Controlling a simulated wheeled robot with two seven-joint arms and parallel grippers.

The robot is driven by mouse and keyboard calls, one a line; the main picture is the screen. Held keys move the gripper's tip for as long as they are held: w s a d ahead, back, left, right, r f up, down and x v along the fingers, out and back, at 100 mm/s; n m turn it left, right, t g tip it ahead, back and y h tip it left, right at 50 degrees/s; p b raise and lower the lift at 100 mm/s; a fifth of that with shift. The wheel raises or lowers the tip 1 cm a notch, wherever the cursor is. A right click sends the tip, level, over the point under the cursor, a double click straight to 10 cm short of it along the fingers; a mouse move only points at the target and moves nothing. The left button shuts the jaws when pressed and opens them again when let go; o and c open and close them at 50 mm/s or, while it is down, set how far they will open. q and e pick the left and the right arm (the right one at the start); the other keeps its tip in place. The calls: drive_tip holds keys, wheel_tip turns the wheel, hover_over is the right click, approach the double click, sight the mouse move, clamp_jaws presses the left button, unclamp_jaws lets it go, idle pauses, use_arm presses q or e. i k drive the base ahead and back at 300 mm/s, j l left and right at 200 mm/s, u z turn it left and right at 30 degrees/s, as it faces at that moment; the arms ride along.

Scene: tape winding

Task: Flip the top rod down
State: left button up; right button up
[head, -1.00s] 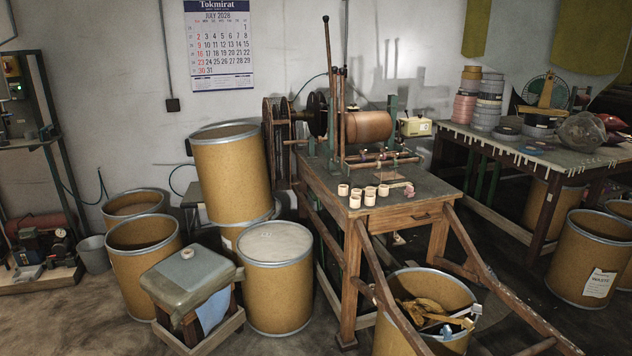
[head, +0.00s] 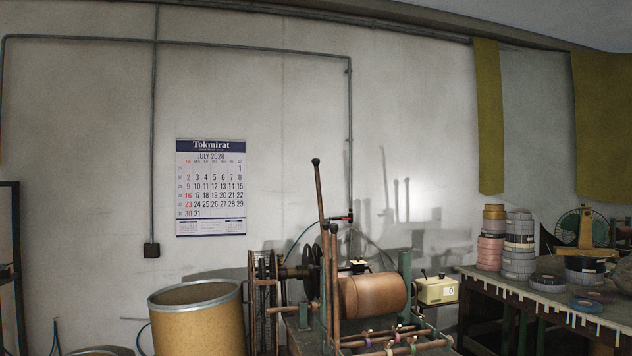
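The winding machine shows low in the middle of the head view, with a copper-brown roller (head: 372,295) lying across it. A tall thin brown rod (head: 320,195) with a black knob at its top stands nearly upright at the machine's left side, tilted a little to the left. I take this to be the top rod. Two shorter brown rods (head: 335,270) stand close beside its lower part. The lower end of the tall rod is hard to make out among the machine parts. Neither of my grippers is in view.
A tan drum (head: 197,325) stands left of the machine. A pale counter box (head: 436,291) sits right of the roller. A table (head: 540,305) with stacked tape rolls (head: 519,245) stands at right. The wall behind holds a calendar (head: 211,187) and pipes (head: 350,130).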

sight(315, 161)
drive_tip(key=i+j+u, duration=0.3)
drive_tip(key=i+u, duration=0.2)
drive_tip(key=i, duration=0.25)
drive_tip(key=i+u, duration=0.45)
drive_tip(key=i, duration=0.3)
